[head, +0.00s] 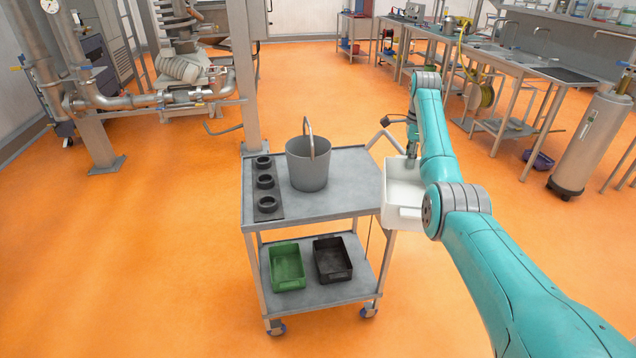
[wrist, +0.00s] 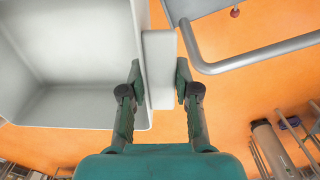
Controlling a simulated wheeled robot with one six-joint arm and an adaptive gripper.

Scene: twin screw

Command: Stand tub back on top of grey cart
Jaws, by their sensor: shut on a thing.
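The white tub (head: 402,195) hangs upright at the right end of the grey cart (head: 345,200), and my arm hides part of it. In the head view it overlaps the cart's right edge; I cannot tell whether they touch. My gripper (head: 412,153) is at the tub's far side, partly hidden by my arm. In the wrist view, the fingers of my gripper (wrist: 159,82) are on either side of the wall or lip of the tub (wrist: 70,55), shut on it. The tub's inside looks empty there.
A grey bucket (head: 307,170) with a raised handle stands mid-top on the cart, beside a dark strip with three black rings (head: 266,181). Bare top lies right of the bucket. The lower shelf holds a green bin (head: 287,268) and a black bin (head: 332,260). The cart's handle (wrist: 260,52) is near the tub.

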